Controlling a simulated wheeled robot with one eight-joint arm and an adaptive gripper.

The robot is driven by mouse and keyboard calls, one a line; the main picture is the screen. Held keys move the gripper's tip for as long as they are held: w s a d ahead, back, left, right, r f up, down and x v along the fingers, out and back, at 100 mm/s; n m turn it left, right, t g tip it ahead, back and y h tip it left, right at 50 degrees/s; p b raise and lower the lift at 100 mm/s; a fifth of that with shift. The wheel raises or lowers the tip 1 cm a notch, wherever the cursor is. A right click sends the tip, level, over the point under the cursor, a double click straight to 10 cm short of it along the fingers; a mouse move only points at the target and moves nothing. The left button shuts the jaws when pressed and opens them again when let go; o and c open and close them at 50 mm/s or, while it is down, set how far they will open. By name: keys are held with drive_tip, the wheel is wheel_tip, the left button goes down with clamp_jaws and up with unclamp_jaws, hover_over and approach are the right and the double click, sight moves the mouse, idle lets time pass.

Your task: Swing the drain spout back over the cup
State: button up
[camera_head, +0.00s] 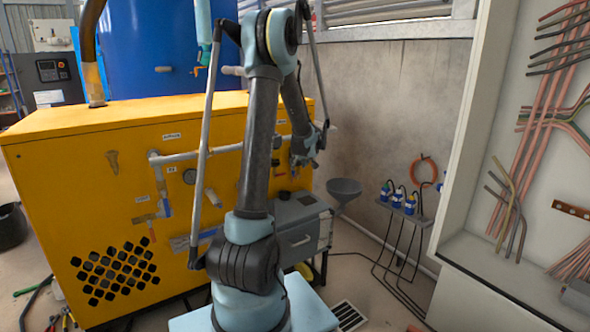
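A dark grey funnel-shaped cup (344,187) stands right of the yellow cabinet, beside a grey box. I cannot single out the drain spout for sure; my arm covers part of the cabinet front. A grey pipe (190,156) with valves runs along that front and passes behind my arm. My gripper (307,160) hangs at the end of my raised arm, in front of the cabinet's right end, above and left of the cup. It looks apart from the cup. It is small and dark, and I cannot tell whether its fingers are open or shut.
The yellow cabinet (85,190) fills the left, with a blue tank (140,50) behind it. A grey box (301,226) sits below my gripper. Blue connectors (397,198) with black cables stand right of the cup. An open panel (455,180) with copper pipes bounds the right.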

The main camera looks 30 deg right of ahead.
drive_tip(key=shift+v, duration=1.35)
